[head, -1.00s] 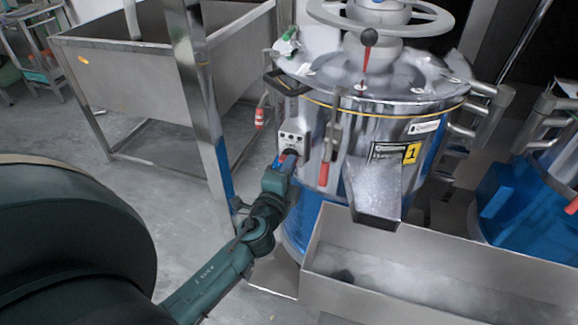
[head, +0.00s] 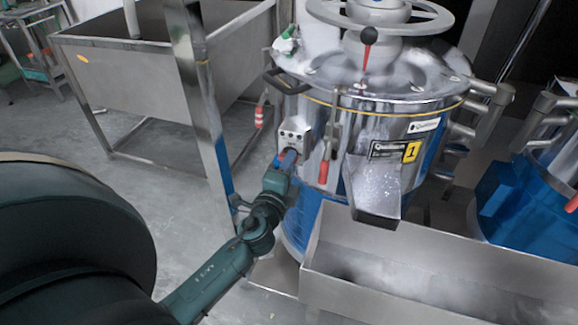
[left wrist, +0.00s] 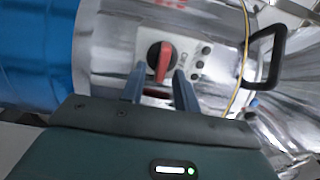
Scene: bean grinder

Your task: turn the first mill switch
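The first mill (head: 385,125) is a shiny steel drum with a blue lower part and a yellow "1" label. Its switch (left wrist: 162,60), a red handle on a black dial, sits on a light control panel (left wrist: 190,55) with several dark buttons. My left gripper (left wrist: 160,82) is at the switch, its two fingers apart on either side of the red handle's lower end; I cannot tell whether they touch it. In the head view, the left gripper (head: 287,162) is at the panel (head: 295,136) and mostly covers the switch. My right gripper is not in view.
A spout (head: 374,190) with pale specks hangs over a long steel trough (head: 310,255). A red-handled lever (head: 323,172) is close right of the panel. A steel post (head: 205,110) stands left. A second blue mill (head: 530,205) is at right.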

